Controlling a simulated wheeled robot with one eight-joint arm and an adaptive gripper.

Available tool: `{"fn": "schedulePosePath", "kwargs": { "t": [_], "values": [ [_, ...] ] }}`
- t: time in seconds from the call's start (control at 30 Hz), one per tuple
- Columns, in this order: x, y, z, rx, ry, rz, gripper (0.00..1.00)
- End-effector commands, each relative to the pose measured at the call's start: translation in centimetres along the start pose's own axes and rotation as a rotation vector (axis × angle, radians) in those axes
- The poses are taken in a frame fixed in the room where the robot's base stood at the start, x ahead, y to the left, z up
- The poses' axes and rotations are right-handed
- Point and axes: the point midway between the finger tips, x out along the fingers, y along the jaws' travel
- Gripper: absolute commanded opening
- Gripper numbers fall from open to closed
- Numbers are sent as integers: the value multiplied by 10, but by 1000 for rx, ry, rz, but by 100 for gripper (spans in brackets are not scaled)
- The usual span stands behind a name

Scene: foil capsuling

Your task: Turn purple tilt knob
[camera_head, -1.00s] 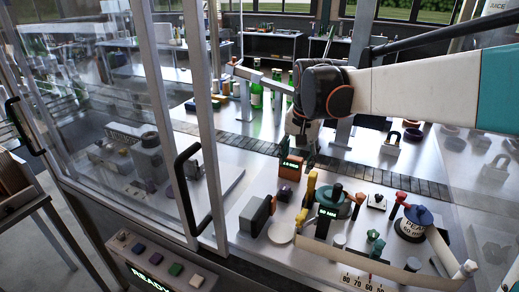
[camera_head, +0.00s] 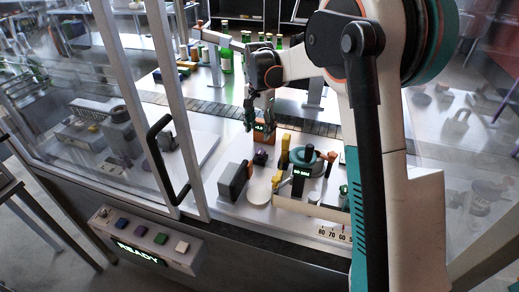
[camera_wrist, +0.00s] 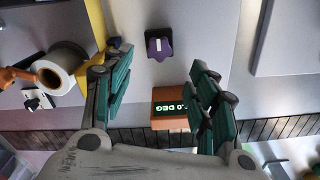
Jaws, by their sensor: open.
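The purple tilt knob (camera_head: 260,157) stands on the white worktop, in front of a small orange box with a lit display (camera_head: 262,138). In the wrist view the purple knob (camera_wrist: 158,46) has a pale line on its face and sits on a dark base. It lies just beyond the fingertips, near the middle of the gap, untouched. My gripper (camera_wrist: 163,65) is open and empty, with green-padded fingers to either side. In the head view my gripper (camera_head: 256,118) is by the display box.
A yellow upright part (camera_head: 284,150) and a teal-topped device (camera_head: 305,160) stand right of the knob. A dark grey block (camera_head: 234,181) and a pale disc (camera_head: 259,191) are in front. A glass door with a black handle (camera_head: 160,158) is at left. My arm hides the right side.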

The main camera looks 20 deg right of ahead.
Motion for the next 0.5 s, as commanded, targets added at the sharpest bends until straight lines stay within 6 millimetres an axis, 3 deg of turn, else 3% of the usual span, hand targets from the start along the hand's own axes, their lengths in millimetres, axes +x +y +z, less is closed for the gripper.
{"fn": "schedulePosePath", "kwargs": {
  "t": [0.3, 0.5],
  "values": [
    [63, 0, 0, -1, 0, 0, 53],
    [86, 0, 0, -1, 0, 0, 53]
  ]
}}
